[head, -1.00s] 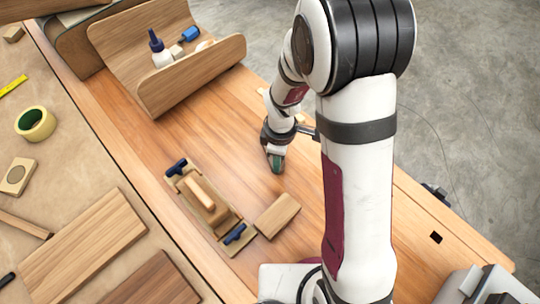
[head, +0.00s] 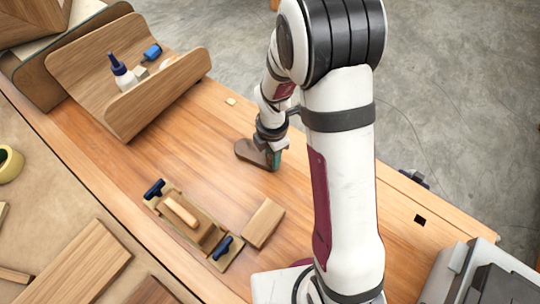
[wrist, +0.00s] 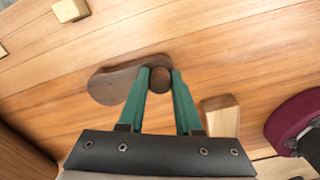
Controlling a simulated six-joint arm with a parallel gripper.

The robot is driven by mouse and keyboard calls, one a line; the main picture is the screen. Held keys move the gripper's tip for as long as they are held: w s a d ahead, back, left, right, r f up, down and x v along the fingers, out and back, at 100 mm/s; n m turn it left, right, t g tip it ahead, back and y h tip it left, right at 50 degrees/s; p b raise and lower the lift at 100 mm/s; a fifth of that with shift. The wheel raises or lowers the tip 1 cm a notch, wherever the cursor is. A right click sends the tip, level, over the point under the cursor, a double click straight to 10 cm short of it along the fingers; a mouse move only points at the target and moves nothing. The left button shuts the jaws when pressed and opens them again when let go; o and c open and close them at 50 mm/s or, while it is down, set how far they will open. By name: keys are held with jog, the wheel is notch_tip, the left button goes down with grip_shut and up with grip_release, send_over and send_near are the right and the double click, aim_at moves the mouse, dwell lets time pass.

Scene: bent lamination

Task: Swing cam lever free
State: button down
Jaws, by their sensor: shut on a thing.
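The cam lever is a dark brown, flat wooden piece with a rounded end (wrist: 112,86). In the wrist view it extends left from a round dark knob between my green fingertips. My gripper (wrist: 160,82) is shut on that knob. In the head view the lever (head: 248,152) lies low over the bench, pointing left from my gripper (head: 274,162). My fingers partly hide the lever's near end. I cannot tell what the lever is attached to.
A wooden fixture with blue handles (head: 188,222) and a wooden block (head: 263,223) lie in front. A curved wooden tray (head: 165,95) holding a bottle (head: 122,73) stands at the back left. Bare bench lies between. A small pale block (head: 231,101) sits beyond my gripper.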

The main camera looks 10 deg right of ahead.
jog(key=shift+w, duration=0.1)
dwell(0.3)
jog(key=c, duration=0.6)
grip_release()
notch_tip(320, 180, up, 16)
jog(key=shift+f, duration=0.1)
jog(key=s+r+m+y, duration=0.1)
jog(key=s+r+m, duration=0.2)
jog(key=s+m, duration=1.8)
jog(key=m, duration=0.7)
jog(key=shift+d+y, duration=0.35)
jog(key=shift+y, duration=0.05)
